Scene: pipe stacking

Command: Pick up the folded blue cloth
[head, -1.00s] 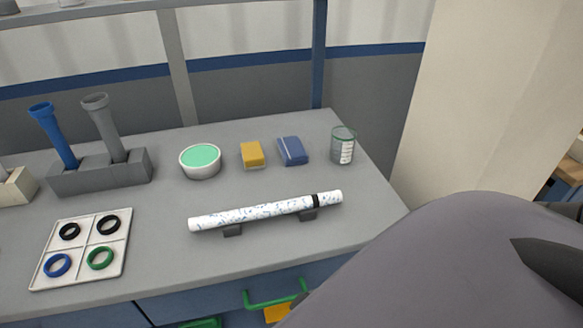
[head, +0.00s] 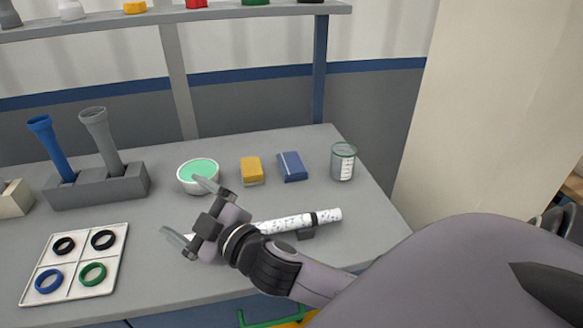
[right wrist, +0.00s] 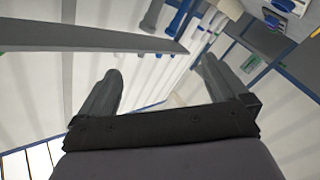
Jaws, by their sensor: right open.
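The folded blue cloth (head: 292,167) lies flat on the grey table, right of the yellow sponge-like block (head: 251,170) and left of the glass beaker. My right gripper (head: 187,209) is open and empty, left of and nearer than the cloth, above the white speckled pipe and partly hiding it. In the right wrist view my right gripper (right wrist: 170,92) shows its two fingers wide apart with nothing between them; I cannot make out the cloth there. My left gripper is not in view.
A bowl with green content (head: 198,175) stands close behind the right gripper. The beaker (head: 343,161) stands right of the cloth. The speckled pipe (head: 325,217) lies on supports in front. A ring tray (head: 107,282) and a grey holder (head: 97,188) with two pipes are at left.

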